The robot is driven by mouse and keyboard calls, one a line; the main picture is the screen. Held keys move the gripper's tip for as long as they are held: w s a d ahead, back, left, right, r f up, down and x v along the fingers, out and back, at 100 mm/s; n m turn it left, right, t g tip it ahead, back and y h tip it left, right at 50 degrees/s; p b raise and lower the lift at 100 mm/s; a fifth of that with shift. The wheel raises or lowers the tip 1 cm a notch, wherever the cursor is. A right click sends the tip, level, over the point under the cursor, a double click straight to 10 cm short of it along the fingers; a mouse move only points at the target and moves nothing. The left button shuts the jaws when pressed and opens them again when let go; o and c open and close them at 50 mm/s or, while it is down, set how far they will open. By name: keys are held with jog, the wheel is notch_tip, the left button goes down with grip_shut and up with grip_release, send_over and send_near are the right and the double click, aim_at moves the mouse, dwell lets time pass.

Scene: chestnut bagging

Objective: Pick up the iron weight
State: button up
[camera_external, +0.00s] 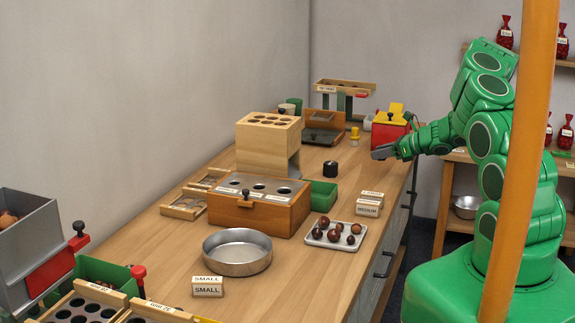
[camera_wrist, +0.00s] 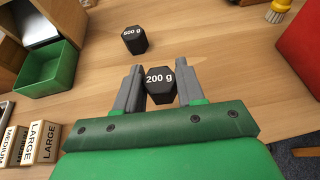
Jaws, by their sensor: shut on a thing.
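A dark hexagonal iron weight marked 200 g (camera_wrist: 160,84) is between the two grey fingers of my gripper (camera_wrist: 159,78) in the wrist view. My gripper is shut on it. In the external view my gripper (camera_external: 382,153) is over the right part of the wooden table, and the held weight cannot be made out there. A second dark weight (camera_wrist: 134,41), its label apparently 500 g, stands on the table beyond the fingertips, apart from them. It also shows in the external view (camera_external: 330,168). I cannot tell whether the held weight touches the table.
A green bin (camera_wrist: 48,70) and size label blocks (camera_wrist: 40,140) lie to the left in the wrist view. A red box (camera_external: 388,130) and a yellow-topped item (camera_external: 354,135) stand behind. A tray of chestnuts (camera_external: 334,234) and a metal pan (camera_external: 237,252) are nearer.

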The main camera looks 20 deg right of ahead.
jog(key=s+a+r, duration=0.2)
jog(key=s+r, duration=0.5)
jog(key=s, duration=0.4)
jog(key=shift+a, duration=0.4)
